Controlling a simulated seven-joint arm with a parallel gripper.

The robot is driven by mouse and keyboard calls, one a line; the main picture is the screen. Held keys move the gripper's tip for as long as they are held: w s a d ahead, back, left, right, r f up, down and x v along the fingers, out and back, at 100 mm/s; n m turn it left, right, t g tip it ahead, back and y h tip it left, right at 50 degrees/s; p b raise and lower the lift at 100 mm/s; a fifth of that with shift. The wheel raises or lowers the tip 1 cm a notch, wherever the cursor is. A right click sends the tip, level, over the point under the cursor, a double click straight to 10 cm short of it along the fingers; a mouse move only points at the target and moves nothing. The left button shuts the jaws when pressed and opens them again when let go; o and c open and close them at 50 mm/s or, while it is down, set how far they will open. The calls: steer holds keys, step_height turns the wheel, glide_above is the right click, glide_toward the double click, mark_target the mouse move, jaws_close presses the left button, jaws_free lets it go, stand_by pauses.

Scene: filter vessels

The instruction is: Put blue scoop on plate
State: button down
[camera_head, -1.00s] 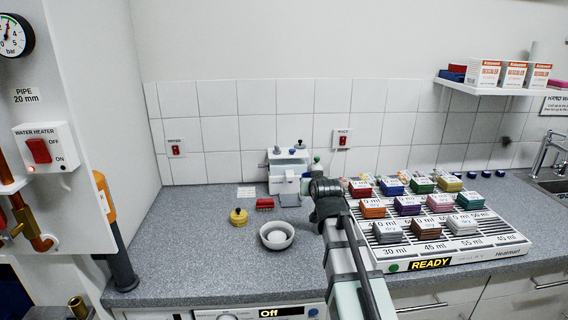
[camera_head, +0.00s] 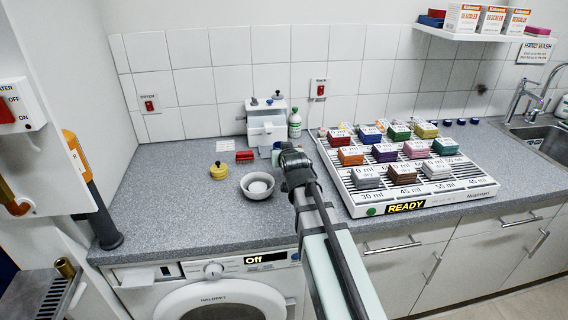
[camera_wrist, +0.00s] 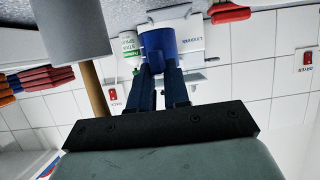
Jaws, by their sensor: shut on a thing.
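My gripper (camera_wrist: 161,92) is shut on a blue round cup-like thing, the blue scoop (camera_wrist: 160,48), at the fingertips in the upside-down wrist view. In the head view my gripper (camera_head: 292,158) is above the counter, right of the grey bowl and left of the plate. The plate (camera_head: 372,203) is a white ribbed tray with ml labels and a READY sign. Several coloured blocks stand in rows on it.
A white machine (camera_head: 266,125) and a bottle (camera_head: 295,124) stand behind. A sink (camera_head: 545,143) is far right.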

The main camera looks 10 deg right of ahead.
steer(key=shift+f, duration=2.05)
steer(key=shift+f, duration=0.1)
steer(key=c, duration=1.4)
jaws_free()
steer(key=shift+s+r, duration=0.15)
steer(key=shift+r, duration=0.05)
steer(key=shift+o, duration=0.6)
steer(key=v, duration=0.6)
steer(key=shift+s, duration=0.3)
steer(key=o, duration=0.3)
steer(key=shift+s+r, duration=0.25)
steer(key=shift+s, duration=0.05)
steer(key=o, duration=0.6)
